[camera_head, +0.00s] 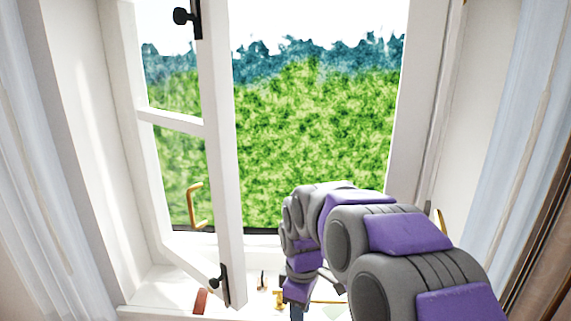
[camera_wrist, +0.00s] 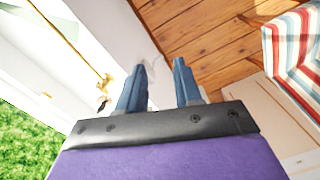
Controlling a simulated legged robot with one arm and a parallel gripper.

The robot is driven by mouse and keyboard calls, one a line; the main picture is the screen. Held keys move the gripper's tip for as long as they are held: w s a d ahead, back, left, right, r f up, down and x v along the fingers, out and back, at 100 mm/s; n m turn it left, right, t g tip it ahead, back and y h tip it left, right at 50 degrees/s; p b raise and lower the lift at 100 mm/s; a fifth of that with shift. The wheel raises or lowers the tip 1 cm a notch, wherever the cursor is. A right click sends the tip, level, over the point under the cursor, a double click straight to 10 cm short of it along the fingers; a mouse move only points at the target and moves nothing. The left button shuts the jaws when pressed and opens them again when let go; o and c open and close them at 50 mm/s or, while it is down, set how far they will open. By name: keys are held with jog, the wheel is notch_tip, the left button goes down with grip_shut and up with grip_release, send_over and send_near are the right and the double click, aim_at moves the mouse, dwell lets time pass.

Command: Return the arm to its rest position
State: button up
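My arm, grey and purple, reaches forward from the lower right in the head view and bends down near the window sill. My gripper (camera_wrist: 160,82) shows in the wrist view with its two blue fingers apart and nothing between them. In the head view only a small blue part of my gripper (camera_head: 297,311) shows at the bottom edge, mostly hidden by the arm. In the wrist view the fingers point past the white sill toward the wooden floor below.
A white casement window (camera_head: 222,150) stands swung open on the left, with a brass handle (camera_head: 194,205). Small items, including a reddish block (camera_head: 200,301), lie on the sill (camera_head: 160,290). Curtains (camera_head: 505,130) hang at both sides. The wrist view shows wooden floor (camera_wrist: 205,30) and striped fabric (camera_wrist: 293,45).

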jog(key=s+d+f+m+b, duration=0.2)
jog(key=s+d+m, duration=0.1)
jog(key=s, duration=0.7)
jog(key=s+d+f+m+b, duration=0.2)
jog(key=s+d+m, duration=0.2)
jog(key=s, duration=0.6)
jog(key=s+d+f+m+g+b, duration=0.1)
jog(key=s+d+f+m, duration=0.1)
jog(key=s+m, duration=0.4)
jog(key=s+d, duration=0.1)
jog(key=s, duration=0.4)
jog(key=shift+d+f+m+b, duration=0.3)
jog(key=shift+d+b, duration=0.1)
